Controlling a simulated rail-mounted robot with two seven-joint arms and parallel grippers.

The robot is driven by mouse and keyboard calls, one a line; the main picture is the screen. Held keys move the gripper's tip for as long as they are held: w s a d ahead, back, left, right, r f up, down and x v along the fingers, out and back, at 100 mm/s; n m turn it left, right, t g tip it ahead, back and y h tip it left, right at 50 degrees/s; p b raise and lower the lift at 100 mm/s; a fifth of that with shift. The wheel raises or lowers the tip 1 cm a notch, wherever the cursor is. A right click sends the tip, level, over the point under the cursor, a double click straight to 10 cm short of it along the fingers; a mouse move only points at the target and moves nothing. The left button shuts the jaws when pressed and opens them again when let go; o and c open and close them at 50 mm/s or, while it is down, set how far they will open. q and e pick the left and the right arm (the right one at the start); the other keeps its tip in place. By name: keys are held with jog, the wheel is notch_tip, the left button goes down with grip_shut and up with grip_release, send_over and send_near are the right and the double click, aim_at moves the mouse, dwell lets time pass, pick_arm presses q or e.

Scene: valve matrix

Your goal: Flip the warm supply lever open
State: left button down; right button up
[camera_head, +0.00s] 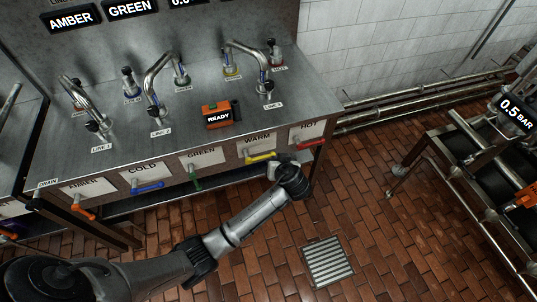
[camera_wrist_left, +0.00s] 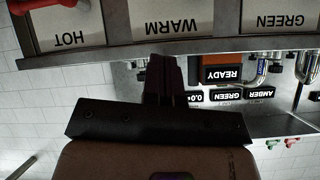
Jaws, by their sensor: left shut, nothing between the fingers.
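The warm supply lever (camera_head: 262,157) is a yellow handle under the WARM label on the front of the steel bench. It lies roughly level, slanting slightly up to the right. The lever is not visible in the left wrist view, where the WARM label (camera_wrist_left: 171,27) appears upside down. My left gripper (camera_head: 279,165) is in front of the bench just right of and below the yellow lever; I cannot tell if it touches it. In the left wrist view its dark fingers (camera_wrist_left: 166,80) are closed together and empty, below the WARM label. My right gripper is not in view.
The red HOT lever (camera_head: 309,144) is close on the right, and the green lever (camera_head: 198,182) is on the left. Blue (camera_head: 149,186) and orange (camera_head: 84,212) levers are farther left. An orange READY box (camera_head: 219,116) and taps stand on the bench. The brick floor (camera_head: 375,235) is open.

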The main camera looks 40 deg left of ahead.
pick_arm(q)
jog(key=n, duration=0.3)
jog(key=shift+s+a+r, duration=0.1)
jog(key=shift+a, duration=0.05)
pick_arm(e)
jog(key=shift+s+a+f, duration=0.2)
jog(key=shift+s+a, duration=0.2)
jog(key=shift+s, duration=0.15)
